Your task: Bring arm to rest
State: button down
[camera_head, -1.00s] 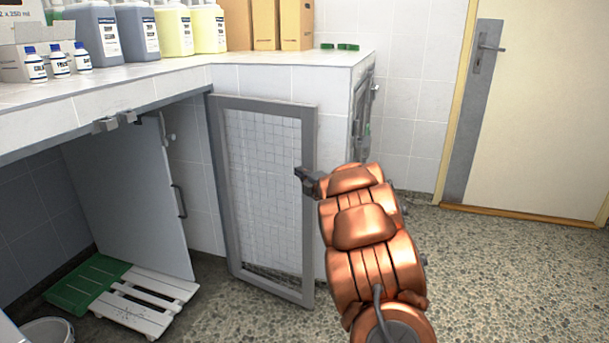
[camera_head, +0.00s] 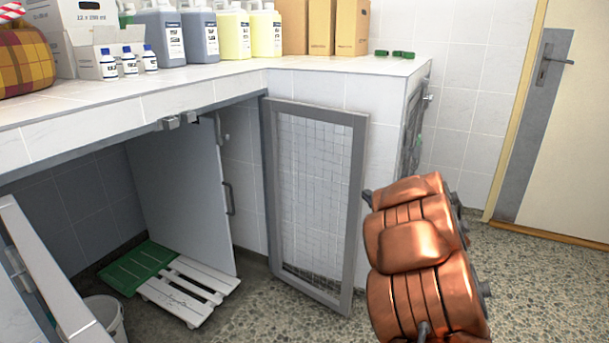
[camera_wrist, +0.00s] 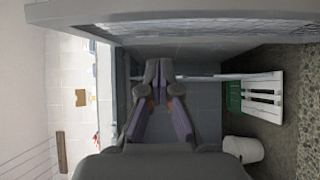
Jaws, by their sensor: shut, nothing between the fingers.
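My copper-coloured arm is raised at the right of the head view, in front of the counter's end and the floor. My gripper (camera_wrist: 158,72) shows in the wrist view with its fingertips together and nothing between them. In the head view it is mostly hidden behind my arm. The mesh kennel door (camera_head: 315,190) stands open, just left of my arm in the head view. In the wrist view a grey frame with mesh (camera_wrist: 190,25) crosses the top, close to the camera. I cannot tell whether my arm touches the door.
A tiled counter (camera_head: 215,84) bears bottles, cartons and a plaid item (camera_head: 22,62). Below it are an open kennel, a green-and-white slatted board (camera_head: 190,290) and a white bucket (camera_head: 105,312). Speckled floor (camera_head: 270,315) lies in front. A cream room door (camera_head: 570,140) is at the right.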

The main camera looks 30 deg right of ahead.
jog(key=s+a+r+m+g+h+p, duration=0.3)
jog(key=r+m+g+p, duration=0.15)
jog(key=r+p, duration=0.4)
jog(key=s+a+r+m+g+h+p, duration=0.2)
jog(key=s+a+r+m+g+p, duration=0.1)
jog(key=r+m+p, duration=0.45)
jog(key=s+a+r+m+g+y+p, duration=0.1)
jog(key=s+a+r+g+p, duration=0.3)
jog(key=s+a, duration=0.6)
jog(key=s+a+r+m+g+y+p, duration=0.2)
jog(key=s+a+r+g+y+p, duration=0.1)
jog(key=s+a+p, duration=0.6)
jog(key=s+a+r+m+g+y+p, duration=0.1)
jog(key=s+a+r+g+y+p, duration=0.2)
jog(key=s+a, duration=1)
notch_tip(320, 180, up, 4)
jog(key=s+g+p, duration=0.1)
jog(key=g+p, duration=0.1)
jog(key=p, duration=0.2)
jog(key=shift+s+a+r+m, duration=0.15)
jog(key=shift+s+m, duration=0.15)
